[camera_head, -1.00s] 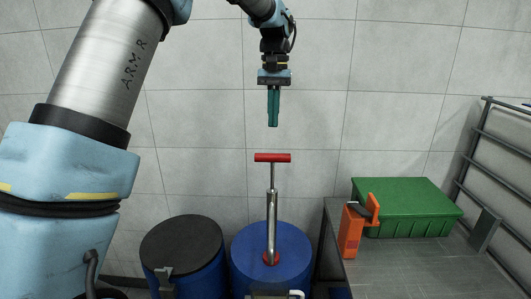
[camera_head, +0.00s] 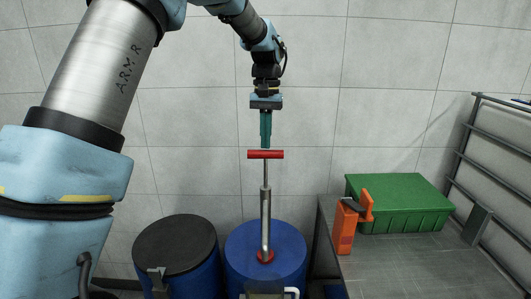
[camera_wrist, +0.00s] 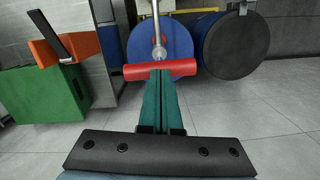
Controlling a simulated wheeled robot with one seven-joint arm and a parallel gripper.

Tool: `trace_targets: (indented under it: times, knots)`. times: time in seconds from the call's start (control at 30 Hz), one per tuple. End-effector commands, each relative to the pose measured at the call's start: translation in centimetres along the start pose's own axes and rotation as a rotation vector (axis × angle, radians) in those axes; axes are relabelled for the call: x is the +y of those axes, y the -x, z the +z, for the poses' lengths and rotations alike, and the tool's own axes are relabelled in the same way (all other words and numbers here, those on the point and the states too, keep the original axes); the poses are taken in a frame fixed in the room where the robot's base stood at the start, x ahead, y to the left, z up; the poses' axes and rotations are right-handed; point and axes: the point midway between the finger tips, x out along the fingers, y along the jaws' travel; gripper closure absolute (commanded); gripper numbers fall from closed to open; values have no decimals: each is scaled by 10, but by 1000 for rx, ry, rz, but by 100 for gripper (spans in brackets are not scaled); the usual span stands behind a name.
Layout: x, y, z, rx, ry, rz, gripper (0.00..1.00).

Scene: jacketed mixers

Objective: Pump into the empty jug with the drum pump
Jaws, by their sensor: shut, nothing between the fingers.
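The drum pump (camera_head: 266,212) stands upright on the blue drum (camera_head: 290,245), with its steel rod drawn up and a red T-handle (camera_head: 254,154) on top. The red handle also shows in the wrist view (camera_wrist: 184,69), just beyond the fingertips. My gripper (camera_head: 265,145) points straight down above the middle of the handle, its green fingers shut with nothing between them. The tips are very close to the handle; I cannot tell whether they touch it. A white spout (camera_head: 291,292) shows at the drum's front, at the picture's bottom edge. I cannot make out the jug.
A black-lidded drum (camera_head: 175,245) stands left of the pump drum. A metal rack (camera_head: 490,170) stands at far right.

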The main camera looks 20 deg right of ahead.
Motion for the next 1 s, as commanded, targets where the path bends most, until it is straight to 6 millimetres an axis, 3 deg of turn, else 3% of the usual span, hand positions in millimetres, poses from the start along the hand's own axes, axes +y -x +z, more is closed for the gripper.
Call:
trace_targets:
  times: [0.37, 1.0]
  knots:
    - [0, -4, 0, 0, 0, 0, 100]
    - [0, -76, -7, -2, 0, -1, 100]
